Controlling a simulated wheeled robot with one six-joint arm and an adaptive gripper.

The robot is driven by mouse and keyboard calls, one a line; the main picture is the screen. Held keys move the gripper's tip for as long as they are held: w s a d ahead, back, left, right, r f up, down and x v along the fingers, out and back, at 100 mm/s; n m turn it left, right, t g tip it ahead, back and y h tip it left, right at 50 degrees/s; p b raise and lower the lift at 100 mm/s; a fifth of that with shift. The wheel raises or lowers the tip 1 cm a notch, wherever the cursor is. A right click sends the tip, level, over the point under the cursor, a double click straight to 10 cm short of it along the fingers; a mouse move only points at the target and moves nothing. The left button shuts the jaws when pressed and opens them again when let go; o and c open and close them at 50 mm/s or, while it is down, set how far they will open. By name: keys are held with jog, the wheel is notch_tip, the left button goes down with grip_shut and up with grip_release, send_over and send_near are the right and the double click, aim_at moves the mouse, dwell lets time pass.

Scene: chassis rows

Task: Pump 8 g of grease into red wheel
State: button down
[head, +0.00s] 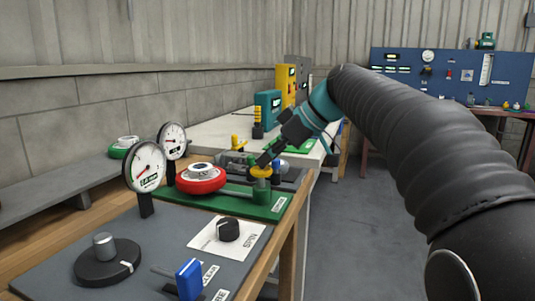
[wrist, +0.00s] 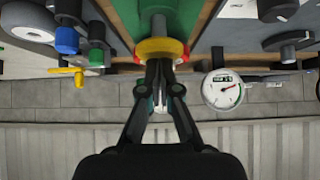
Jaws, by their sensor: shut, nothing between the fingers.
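The red wheel (head: 200,180) lies on a green base plate (head: 268,212) in the head view, with a pale hub on top. A green post with a yellow cap (head: 261,171) stands at the plate's right side. My gripper (head: 265,158) is shut and empty, its tips at or just above the yellow cap. In the wrist view my shut fingertips (wrist: 160,64) meet in front of the yellow cap (wrist: 160,47); I cannot tell whether they touch it. Red shows at the cap's edges there. Two round gauges (head: 145,167) (head: 172,140) stand left of the wheel.
A grey panel in front carries a black dial (head: 107,261), a black knob (head: 228,229) on a white label and a blue switch (head: 188,278). A green-rimmed wheel (head: 124,147) sits on the left shelf. Teal (head: 267,112) and yellow (head: 286,85) units stand behind. Floor at right is clear.

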aim_at(268, 169)
jog(key=shift+f+b, duration=1.15)
jog(key=shift+f, duration=0.45)
notch_tip(268, 169, up, 5)
jog(key=p, duration=0.4)
jog(key=v, duration=1)
jog(key=shift+f, duration=0.15)
